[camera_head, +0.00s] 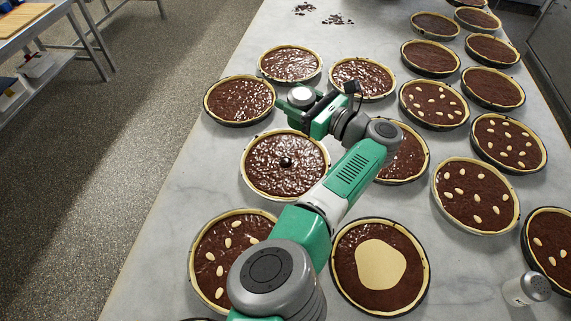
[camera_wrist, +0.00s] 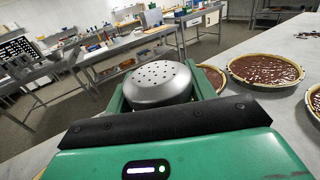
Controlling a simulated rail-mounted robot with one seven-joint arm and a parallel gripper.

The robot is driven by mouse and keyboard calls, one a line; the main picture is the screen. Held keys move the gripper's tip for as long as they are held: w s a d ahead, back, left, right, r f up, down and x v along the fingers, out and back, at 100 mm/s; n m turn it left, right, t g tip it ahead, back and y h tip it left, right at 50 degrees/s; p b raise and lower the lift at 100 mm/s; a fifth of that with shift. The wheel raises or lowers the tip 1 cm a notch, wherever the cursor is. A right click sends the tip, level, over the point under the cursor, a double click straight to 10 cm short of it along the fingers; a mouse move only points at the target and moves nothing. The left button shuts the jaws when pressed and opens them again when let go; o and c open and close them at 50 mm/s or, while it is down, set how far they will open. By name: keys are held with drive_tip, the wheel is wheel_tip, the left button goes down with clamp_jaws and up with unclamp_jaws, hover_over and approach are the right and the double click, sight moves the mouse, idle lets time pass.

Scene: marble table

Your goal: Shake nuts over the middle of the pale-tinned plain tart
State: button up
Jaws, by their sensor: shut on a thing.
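My gripper (camera_head: 303,108) is shut on a metal shaker (camera_head: 301,96), held above the table near the left-hand tarts. In the wrist view the shaker's domed, perforated lid (camera_wrist: 160,82) faces up between the green fingers (camera_wrist: 162,96). A glossy chocolate tart (camera_head: 270,178) without nuts lies just below the gripper in the head view; its tin looks pale, and a small dark round blob sits at its middle. Another nutless tart (camera_head: 240,100), in a dark tin, lies to the upper left of it. I see no nuts falling.
Several tarts stand in rows; some carry pale nuts, like this one (camera_head: 475,195). A tart with a cream patch (camera_head: 380,265) is in front. A second shaker (camera_head: 527,289) stands at right. Dark crumbs (camera_head: 338,19) lie at the back. The marble table's (camera_head: 180,170) left edge is clear.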

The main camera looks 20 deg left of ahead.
drive_tip(key=shift+a+r, duration=0.1)
drive_tip(key=shift+r, duration=0.05)
wheel_tip(320, 180, up, 6)
drive_tip(key=p, duration=0.7)
